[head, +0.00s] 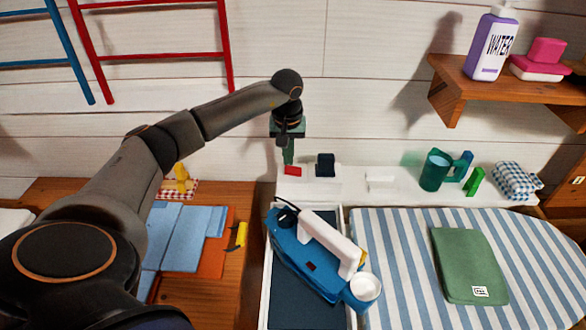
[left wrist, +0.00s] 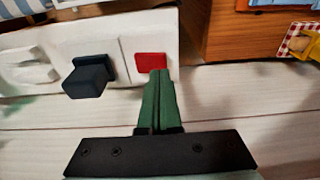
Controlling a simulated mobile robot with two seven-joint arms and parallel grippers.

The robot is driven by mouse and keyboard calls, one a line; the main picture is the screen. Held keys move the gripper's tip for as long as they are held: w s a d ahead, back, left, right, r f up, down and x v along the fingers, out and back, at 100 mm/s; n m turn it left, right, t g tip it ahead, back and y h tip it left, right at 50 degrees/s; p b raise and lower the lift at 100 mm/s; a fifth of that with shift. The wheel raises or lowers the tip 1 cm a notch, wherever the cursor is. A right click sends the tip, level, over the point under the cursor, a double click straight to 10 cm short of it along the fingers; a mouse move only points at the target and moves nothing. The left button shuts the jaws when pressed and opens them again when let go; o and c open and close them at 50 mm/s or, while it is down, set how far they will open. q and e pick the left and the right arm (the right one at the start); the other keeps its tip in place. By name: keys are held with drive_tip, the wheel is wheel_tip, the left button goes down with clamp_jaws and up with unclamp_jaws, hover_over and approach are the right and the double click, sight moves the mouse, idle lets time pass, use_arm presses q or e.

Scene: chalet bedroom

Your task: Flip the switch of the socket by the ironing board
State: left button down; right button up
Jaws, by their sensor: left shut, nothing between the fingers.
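The socket is a white panel along the back wall, with a red switch (head: 293,171) and a black plug (head: 325,163) beside it. In the left wrist view the red switch (left wrist: 151,62) is next to the black plug (left wrist: 88,78). My left gripper (head: 288,160) is shut and empty, its green fingers pointing down at the red switch. In the left wrist view its fingertips (left wrist: 157,74) overlap the edge of the switch; I cannot tell whether they touch it. The ironing board (head: 400,290) has a blue-and-white striped cover. My right gripper is out of view.
A blue iron (head: 300,262) with a white handle rests in front of the socket. A folded green cloth (head: 468,265) lies on the board. A green mug (head: 433,172) stands right of the socket. A wooden shelf (head: 445,93) holds a purple bottle (head: 491,45). Folded blue cloths (head: 180,238) lie left.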

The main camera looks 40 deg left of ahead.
sight(288, 169)
use_arm(q)
drive_tip(key=shift+f+b, duration=0.7)
drive_tip(key=shift+f, duration=0.45)
idle(0.5)
drive_tip(key=shift+s+r, duration=0.1)
drive_tip(key=shift+r, duration=0.05)
drive_tip(key=shift+r+p, duration=0.55)
drive_tip(key=shift+p, duration=0.1)
wheel_tip(288, 169, up, 6)
drive_tip(key=p, duration=0.4)
drive_tip(key=shift+f, duration=0.1)
drive_tip(key=shift+f, duration=0.1)
